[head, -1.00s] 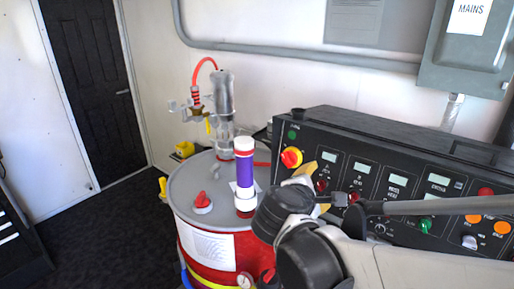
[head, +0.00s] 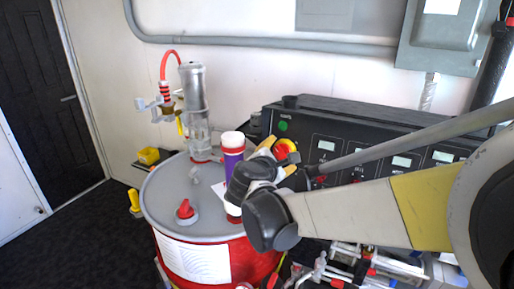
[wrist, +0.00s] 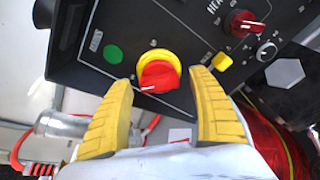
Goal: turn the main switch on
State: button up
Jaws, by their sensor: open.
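The main switch is a red rotary knob on a yellow round base (wrist: 158,72), on the black control panel (wrist: 90,68). In the wrist view it sits just beyond and between my two yellow fingertips. My gripper (wrist: 163,85) is open and nothing is between its fingers. The knob's white mark points to the lower left in that view. In the head view the switch (head: 287,147) shows partly behind my gripper (head: 272,150), at the panel's left end. I cannot tell whether the fingers touch it.
A green round indicator (wrist: 113,54) and a small yellow button (wrist: 222,61) flank the switch. A red drum with a grey lid (head: 160,190) stands left of the panel, bearing a purple-and-white cylinder (head: 231,160) and a clear pump (head: 195,110). A grey mains box (head: 440,45) hangs on the wall.

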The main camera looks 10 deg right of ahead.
jog(key=shift+w+d+f, duration=0.2)
jog(key=shift+w+d, duration=0.1)
jog(key=shift+w, duration=0.25)
jog(key=c, duration=1.2)
